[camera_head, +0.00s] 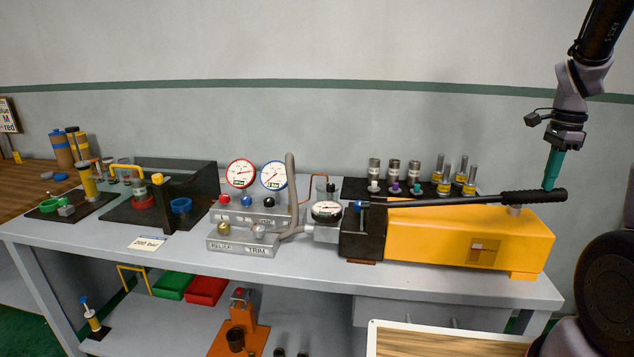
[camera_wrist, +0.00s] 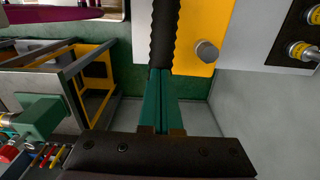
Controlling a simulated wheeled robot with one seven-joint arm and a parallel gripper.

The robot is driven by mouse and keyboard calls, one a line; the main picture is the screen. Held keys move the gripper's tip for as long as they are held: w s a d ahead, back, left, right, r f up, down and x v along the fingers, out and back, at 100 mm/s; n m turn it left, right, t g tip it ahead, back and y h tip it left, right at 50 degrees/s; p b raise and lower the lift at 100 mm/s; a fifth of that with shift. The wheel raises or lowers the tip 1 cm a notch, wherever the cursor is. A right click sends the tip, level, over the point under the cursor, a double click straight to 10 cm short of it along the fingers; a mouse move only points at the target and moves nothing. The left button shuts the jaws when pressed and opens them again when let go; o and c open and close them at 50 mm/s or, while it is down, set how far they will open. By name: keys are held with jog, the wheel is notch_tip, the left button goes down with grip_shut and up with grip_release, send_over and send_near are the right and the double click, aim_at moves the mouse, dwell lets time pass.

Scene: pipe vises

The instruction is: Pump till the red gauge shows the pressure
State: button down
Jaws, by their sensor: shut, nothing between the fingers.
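A yellow hand pump (camera_head: 470,234) lies on the grey bench with a long black lever (camera_head: 470,200) that runs right to a ribbed grip. My gripper (camera_head: 550,184) points down with its teal fingers shut and empty, at the grip near the lever's right end. In the wrist view the shut fingers (camera_wrist: 161,95) meet the black ribbed grip (camera_wrist: 163,35); I cannot tell whether they press on it. The red-rimmed gauge (camera_head: 241,173) stands left of the pump beside a blue-rimmed gauge (camera_head: 274,176). Its needle is too small to read.
A smaller gauge (camera_head: 326,211) sits at the pump's left end. A block marked RELIEF and TRIM (camera_head: 243,241) stands in front of the gauges. A card reading about 200 bar (camera_head: 147,243) lies at left. Several cylinders (camera_head: 414,176) stand on a black mat behind the lever.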

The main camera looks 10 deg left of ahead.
notch_tip(320, 180, up, 8)
jog(key=a, duration=0.2)
jog(key=shift+r, duration=0.15)
jog(key=shift+f, duration=0.35)
dwell(0.6)
jog(key=shift+a+r, duration=0.15)
jog(key=shift+r, duration=0.4)
dwell(0.8)
jog(key=s+a+r+n+t+y, duration=0.1)
jog(key=s+a+r+n+t, duration=0.3)
jog(key=s+a+r+n, duration=0.5)
jog(key=s+a+r+n+t+y, duration=0.1)
jog(key=s+a+n+t, duration=0.2)
jog(key=s, duration=0.7)
jog(key=shift+s+a+r+n, duration=0.15)
jog(key=shift+s+a+n, duration=0.15)
jog(key=shift+a+n, duration=0.55)
